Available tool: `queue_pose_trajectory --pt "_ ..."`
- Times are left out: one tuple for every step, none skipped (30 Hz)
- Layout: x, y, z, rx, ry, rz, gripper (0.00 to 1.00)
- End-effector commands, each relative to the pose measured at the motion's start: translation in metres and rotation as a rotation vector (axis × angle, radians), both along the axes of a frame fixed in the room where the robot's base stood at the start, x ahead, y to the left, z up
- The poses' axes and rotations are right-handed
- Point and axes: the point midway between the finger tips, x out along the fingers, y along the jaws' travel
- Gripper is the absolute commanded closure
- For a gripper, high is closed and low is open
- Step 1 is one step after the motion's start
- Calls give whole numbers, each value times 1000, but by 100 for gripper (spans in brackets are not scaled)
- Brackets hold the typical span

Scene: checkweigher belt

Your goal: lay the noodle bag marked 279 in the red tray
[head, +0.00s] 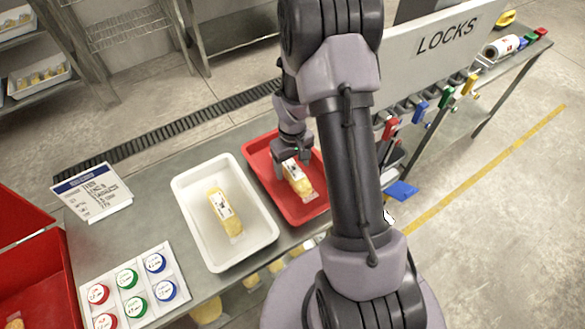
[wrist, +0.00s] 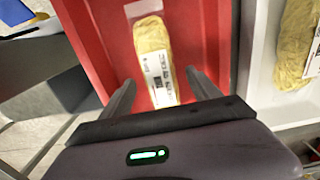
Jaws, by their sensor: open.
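The red tray (head: 264,170) is on the metal table. A yellow noodle bag (head: 301,184) with a white label lies in it; the bag also shows in the wrist view (wrist: 152,50). The number on its label is too small to read. My gripper (wrist: 160,84) is open at the red tray, with one finger on each side of this bag's near end. Whether the fingers touch the bag, I cannot tell. In the head view my gripper (head: 291,158) partly covers the bag's far end. A second noodle bag (head: 224,213) lies in the white tray; its number is unreadable.
The white tray (head: 190,212) stands left of the red one. A board of coloured round tags (head: 140,285), a sign (head: 92,192) and a red bin (head: 40,270) are farther left. The LOCKS board (head: 440,50) with hanging locks is on the right. My arm hides part of the table.

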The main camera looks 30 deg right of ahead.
Motion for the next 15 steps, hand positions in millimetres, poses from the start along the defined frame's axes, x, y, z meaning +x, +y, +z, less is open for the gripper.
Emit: queue_pose_trajectory --pt "1 0 21 -2 -5 0 28" --pt "1 0 29 -1 -4 -1 28" --pt "1 0 41 -1 -5 -2 28" --pt "1 0 49 -1 -4 -1 28" --pt "1 0 57 -1 -4 -1 28" --pt "1 0 66 -2 -4 0 28" --pt "1 0 72 -1 -3 0 28" --pt "1 0 77 -1 -3 0 28" --pt "1 0 82 -1 -3 -1 28" --pt "1 0 85 0 -2 -1 28" --pt "1 0 88 -1 -3 -2 28" --pt "1 1 94 -1 -7 -4 28" --pt "1 4 102 -1 -16 -10 28" --pt "1 8 113 -2 -29 -20 28" --pt "0 16 134 -3 -56 -40 28"
